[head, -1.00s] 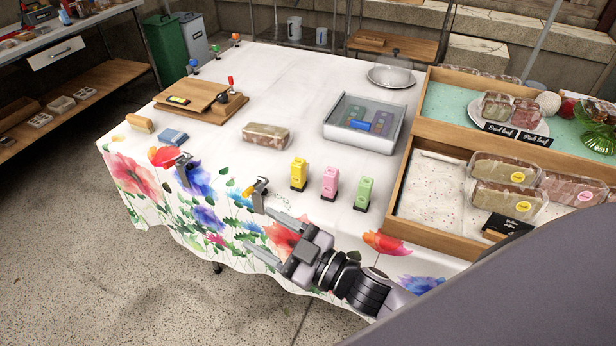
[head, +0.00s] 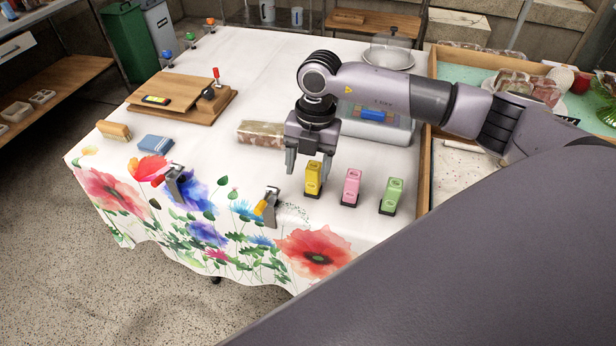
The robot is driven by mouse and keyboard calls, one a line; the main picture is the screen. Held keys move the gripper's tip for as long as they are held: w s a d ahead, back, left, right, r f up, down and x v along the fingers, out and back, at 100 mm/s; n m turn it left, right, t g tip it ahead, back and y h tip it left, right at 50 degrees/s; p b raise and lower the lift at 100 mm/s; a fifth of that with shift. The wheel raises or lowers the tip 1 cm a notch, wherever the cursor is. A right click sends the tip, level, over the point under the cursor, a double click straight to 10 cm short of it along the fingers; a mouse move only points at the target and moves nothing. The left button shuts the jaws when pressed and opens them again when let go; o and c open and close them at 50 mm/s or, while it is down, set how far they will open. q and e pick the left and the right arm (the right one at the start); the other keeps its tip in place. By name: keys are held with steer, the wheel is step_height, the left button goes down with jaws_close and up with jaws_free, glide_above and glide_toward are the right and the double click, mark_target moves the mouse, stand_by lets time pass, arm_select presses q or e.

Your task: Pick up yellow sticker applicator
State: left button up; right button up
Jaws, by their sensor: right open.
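The yellow sticker applicator (head: 313,180) stands upright on the table near its front edge, left of a pink applicator (head: 351,187) and a green applicator (head: 391,196). My right gripper (head: 310,165) is open and points down, close to the top of the yellow applicator. Its fingers appear just behind or above the applicator; I cannot tell whether they touch it. Nothing is held between them. My left gripper is not in view.
A wrapped loaf (head: 260,133) lies left of my right gripper. A grey lidded box (head: 394,128) is partly hidden behind my arm. A wooden board (head: 180,97) lies at the left. The tablecloth (head: 262,65) is clear at the back.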

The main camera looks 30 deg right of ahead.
mark_target(315, 164)
steer(key=d, duration=0.2)
steer(key=w+d+r+h, duration=0.1)
steer(key=shift+w+m, duration=0.1)
steer(key=shift+m, duration=0.3)
steer(key=shift+d+f, duration=0.2)
steer(key=shift+f, duration=0.1)
steer(key=f, duration=0.5)
steer(key=shift+w+a+f, duration=0.2)
steer(key=shift+w+a, duration=0.05)
steer(key=shift+w, duration=0.1)
steer(key=shift+f, duration=0.5)
steer(key=c, duration=1.1)
steer(key=shift+c, duration=0.2)
steer(key=shift+r, duration=0.1)
step_height(315, 164, up, 20)
